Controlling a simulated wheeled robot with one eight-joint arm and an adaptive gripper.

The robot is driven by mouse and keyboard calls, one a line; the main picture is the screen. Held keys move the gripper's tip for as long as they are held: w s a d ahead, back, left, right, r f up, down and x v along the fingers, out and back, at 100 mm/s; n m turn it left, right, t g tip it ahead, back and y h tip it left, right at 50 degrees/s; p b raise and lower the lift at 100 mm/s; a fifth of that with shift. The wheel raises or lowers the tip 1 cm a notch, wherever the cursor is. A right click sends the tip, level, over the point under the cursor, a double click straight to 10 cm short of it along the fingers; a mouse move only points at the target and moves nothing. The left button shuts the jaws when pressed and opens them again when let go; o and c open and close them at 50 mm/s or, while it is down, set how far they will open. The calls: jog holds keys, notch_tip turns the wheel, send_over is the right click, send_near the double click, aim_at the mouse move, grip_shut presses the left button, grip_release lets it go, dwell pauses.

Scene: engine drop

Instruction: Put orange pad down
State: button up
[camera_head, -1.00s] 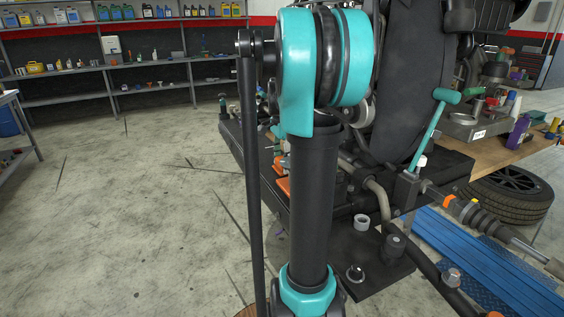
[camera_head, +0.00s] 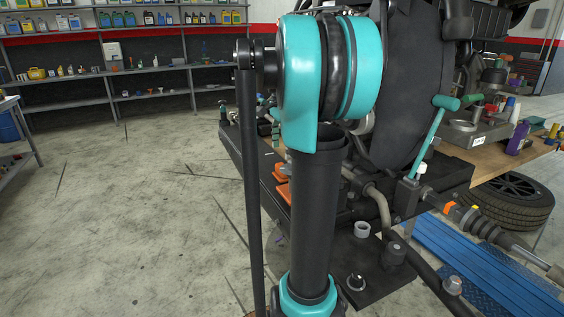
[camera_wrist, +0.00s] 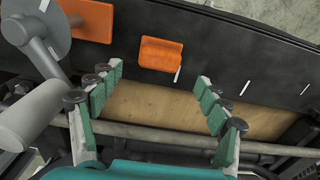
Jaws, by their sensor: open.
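An orange pad (camera_wrist: 161,53) lies on a dark flat surface in the wrist view, just beyond my fingertips and roughly centred between them. My gripper (camera_wrist: 159,78) is open and empty, with its green-padded fingers spread on either side and a visible gap to the pad. My gripper is not clearly seen there.
A black stand (camera_head: 258,172) carries the engine parts. A grey rod (camera_wrist: 200,142) and a wooden surface (camera_wrist: 180,108) lie below the fingers in the wrist view. A grey cylinder (camera_wrist: 32,115) is close to the left finger. Open floor (camera_head: 130,215) spreads left of the stand.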

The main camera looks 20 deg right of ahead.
jog(key=shift+r, duration=2.15)
